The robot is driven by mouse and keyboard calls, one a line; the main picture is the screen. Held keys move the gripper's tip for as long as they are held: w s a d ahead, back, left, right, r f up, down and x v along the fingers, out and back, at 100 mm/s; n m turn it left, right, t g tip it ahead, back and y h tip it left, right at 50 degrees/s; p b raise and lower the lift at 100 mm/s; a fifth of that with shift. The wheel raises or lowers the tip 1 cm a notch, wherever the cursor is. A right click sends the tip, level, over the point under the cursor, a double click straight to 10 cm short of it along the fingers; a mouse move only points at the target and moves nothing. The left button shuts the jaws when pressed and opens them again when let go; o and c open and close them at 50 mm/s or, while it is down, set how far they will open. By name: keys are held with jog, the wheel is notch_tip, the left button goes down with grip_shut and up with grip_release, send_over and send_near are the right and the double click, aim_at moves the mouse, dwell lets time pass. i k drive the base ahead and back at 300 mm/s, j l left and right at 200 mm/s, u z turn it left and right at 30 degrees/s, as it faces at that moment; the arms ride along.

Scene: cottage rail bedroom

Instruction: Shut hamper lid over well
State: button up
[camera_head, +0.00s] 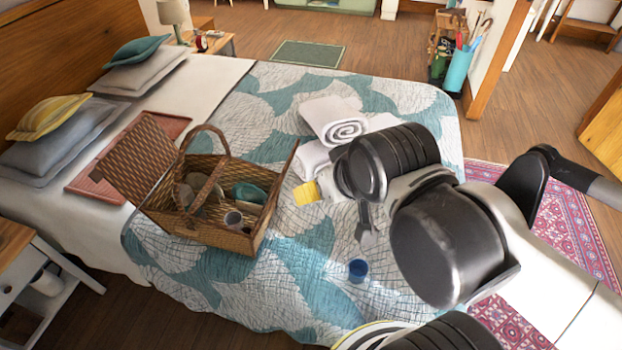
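The wicker hamper (205,232) stands on the bed, with its arched handle (210,160) upright across the middle. Its left lid (140,158) is raised and leans outward to the left, so the well is uncovered. A wicker panel (278,198) stands at the right end; I cannot tell whether it is a wall or a second lid.
A rolled white towel (335,121), folded white cloths and a yellow item (305,193) lie right of the hamper. A blue cup (357,270) is on the quilt below my gripper. A pink mat (95,182) and pillows (60,140) lie behind the lid. A nightstand (20,250) is at left.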

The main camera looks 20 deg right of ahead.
aim_at(133, 166)
jog(key=i+j, duration=0.1)
jog(key=j, duration=0.3)
jog(key=i+j, duration=0.1)
jog(key=j, duration=0.75)
jog(key=i+j, duration=0.15)
jog(key=j, duration=0.25)
